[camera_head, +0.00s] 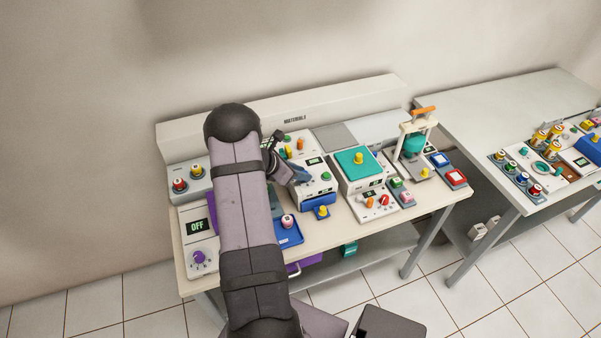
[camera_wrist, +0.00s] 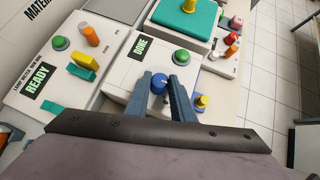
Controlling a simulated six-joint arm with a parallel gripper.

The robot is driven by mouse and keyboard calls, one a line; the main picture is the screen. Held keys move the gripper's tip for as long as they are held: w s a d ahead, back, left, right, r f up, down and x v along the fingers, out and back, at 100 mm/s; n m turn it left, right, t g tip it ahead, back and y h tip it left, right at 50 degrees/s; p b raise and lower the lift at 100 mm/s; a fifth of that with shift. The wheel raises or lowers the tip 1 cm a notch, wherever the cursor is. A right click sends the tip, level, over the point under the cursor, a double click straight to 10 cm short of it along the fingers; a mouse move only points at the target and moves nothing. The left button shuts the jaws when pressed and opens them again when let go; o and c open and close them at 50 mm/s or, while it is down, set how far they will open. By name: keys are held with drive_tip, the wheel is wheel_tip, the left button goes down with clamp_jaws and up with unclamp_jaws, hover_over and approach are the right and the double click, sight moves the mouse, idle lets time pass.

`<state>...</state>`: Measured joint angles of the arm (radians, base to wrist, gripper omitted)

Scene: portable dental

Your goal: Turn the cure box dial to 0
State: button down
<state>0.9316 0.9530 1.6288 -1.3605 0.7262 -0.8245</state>
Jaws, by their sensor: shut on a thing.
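A white box (camera_wrist: 122,72) with a display reading DONE (camera_wrist: 140,45) and a green button (camera_wrist: 181,57) is in the middle of the wrist view. A blue dial (camera_wrist: 159,83) is on its front part. My gripper (camera_wrist: 160,79) has a finger on each side of the dial and is shut on it. The dial's pointer and scale are too small to read. In the head view the box (camera_head: 318,185) stands mid-table, with my gripper (camera_head: 297,177) at its left side; the dial is hidden there. No name is readable on the box.
A white unit (camera_wrist: 55,60) reading READY is left of the box in the wrist view. A teal-topped unit (camera_head: 356,162) stands right of it in the head view. A yellow-knobbed blue piece (camera_head: 322,212) sits in front. A unit reading OFF (camera_head: 197,226) has a purple knob.

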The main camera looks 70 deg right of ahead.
drive_tip(key=shift+w+m+g, duration=0.1)
drive_tip(key=shift+m+g, duration=0.2)
drive_tip(key=shift+w+d+f+m+g+y+b, duration=0.15)
drive_tip(key=shift+m+g+y+b, duration=0.4)
drive_tip(key=shift+m, duration=0.35)
drive_tip(key=shift+d+f+m+g+y+b, duration=0.1)
drive_tip(key=shift+m+g+y+b, duration=0.55)
drive_tip(key=shift+m+b, duration=0.6)
drive_tip(key=shift+d+m+g+y+b, duration=0.1)
drive_tip(key=shift+m+g+y+b, duration=0.2)
drive_tip(key=shift+m+y+b, duration=0.65)
drive_tip(key=shift+w+d+r+m+g+y+b, duration=0.1)
drive_tip(key=shift+r+m+g+y+b, duration=0.2)
drive_tip(key=shift+m+b, duration=0.45)
drive_tip(key=shift+m+g+y+b, duration=0.1)
drive_tip(key=shift+m+y+b, duration=0.3)
drive_tip(key=shift+b, duration=0.65)
drive_tip(key=c, duration=1.5)
unclamp_jaws()
drive_tip(key=shift+r, duration=0.1)
